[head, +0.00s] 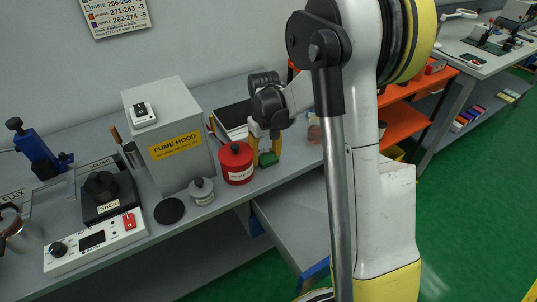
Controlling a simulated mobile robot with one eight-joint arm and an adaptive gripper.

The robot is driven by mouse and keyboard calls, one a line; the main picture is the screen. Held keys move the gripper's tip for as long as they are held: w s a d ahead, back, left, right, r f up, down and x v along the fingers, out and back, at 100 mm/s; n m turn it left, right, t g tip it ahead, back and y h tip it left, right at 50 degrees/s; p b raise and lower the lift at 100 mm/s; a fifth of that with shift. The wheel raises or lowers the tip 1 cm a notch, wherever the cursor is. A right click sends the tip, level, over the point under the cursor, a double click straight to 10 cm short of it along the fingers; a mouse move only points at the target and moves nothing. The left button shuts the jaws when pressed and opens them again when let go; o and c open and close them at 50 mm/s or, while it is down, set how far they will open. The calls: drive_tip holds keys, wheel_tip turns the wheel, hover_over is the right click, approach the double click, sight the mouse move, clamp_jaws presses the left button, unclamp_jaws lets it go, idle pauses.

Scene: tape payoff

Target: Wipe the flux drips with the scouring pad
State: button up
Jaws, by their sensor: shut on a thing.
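My gripper (265,151) points down over the bench, to the right of the red canister. Its yellow fingers are shut on a small green scouring pad (268,160), held low at or near the bench top near its front edge. I cannot tell whether the pad touches the surface. I cannot make out any flux drips; my gripper and arm hide part of the bench there.
The red canister (236,163) stands close left of my gripper. Further left are a small grey lidded pot (202,191), the fume hood (178,142) and a soldering station (97,246). A dark-topped box (232,119) lies behind. An open drawer (291,232) juts out below.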

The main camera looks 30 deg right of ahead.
drive_tip(key=shift+w+a+r, duration=0.1)
drive_tip(key=shift+w+a, duration=0.05)
drive_tip(key=shift+w, duration=3.4)
drive_tip(key=shift+r+p, duration=2.05)
drive_tip(key=shift+r, duration=0.95)
drive_tip(key=shift+r, duration=0.1)
wheel_tip(320, 180, up, 3)
drive_tip(key=shift+f+p, duration=0.1)
drive_tip(key=shift+p, duration=0.9)
